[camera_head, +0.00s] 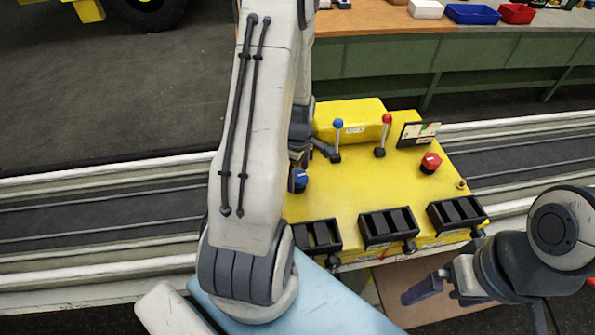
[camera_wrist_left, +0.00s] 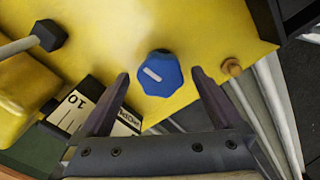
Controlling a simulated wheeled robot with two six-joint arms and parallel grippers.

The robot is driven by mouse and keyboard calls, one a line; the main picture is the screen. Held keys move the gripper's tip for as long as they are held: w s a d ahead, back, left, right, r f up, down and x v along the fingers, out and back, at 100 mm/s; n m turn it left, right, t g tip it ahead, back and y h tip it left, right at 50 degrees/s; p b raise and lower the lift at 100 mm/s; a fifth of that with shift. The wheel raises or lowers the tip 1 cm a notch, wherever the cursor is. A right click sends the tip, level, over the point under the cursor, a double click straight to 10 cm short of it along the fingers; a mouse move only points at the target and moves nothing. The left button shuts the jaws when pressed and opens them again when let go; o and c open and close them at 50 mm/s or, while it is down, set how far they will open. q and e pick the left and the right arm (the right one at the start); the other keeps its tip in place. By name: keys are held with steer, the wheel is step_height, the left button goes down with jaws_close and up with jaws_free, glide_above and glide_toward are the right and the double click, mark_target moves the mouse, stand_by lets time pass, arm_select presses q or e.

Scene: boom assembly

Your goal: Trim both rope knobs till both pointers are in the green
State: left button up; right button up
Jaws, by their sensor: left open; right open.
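The blue knob (camera_head: 299,179) is on the left of the yellow console (camera_head: 365,190), partly hidden by my left arm. In the left wrist view the knob (camera_wrist_left: 160,74), with a white mark, sits between the spread fingertips of my left gripper (camera_wrist_left: 160,82), which is open and empty. A gauge card (camera_wrist_left: 75,104) is partly covered by a finger there; its pointer cannot be read. The red knob (camera_head: 431,162) is on the right of the console, below a gauge (camera_head: 418,133) too small to read. My right gripper (camera_head: 432,296) is open, in front of the console, away from the red knob.
A blue-topped lever (camera_head: 338,124) and a red-topped lever (camera_head: 386,119) stand at the back of the console. Black slotted boxes (camera_head: 388,228) line its front edge. A green-sided bench with trays (camera_head: 472,14) stands behind.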

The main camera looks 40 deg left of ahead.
arm_select(q)
steer(key=shift+a, duration=0.1)
steer(key=c, duration=1.3)
steer(key=shift+m, duration=0.4)
steer(key=m, duration=0.3)
steer(key=shift+b, duration=0.3)
steer(key=m, duration=0.4)
steer(key=shift+w, duration=0.1)
steer(key=m, duration=0.4)
steer(key=shift+r+b, duration=0.1)
steer(key=shift+b, duration=0.25)
steer(key=shift+m, duration=1.9)
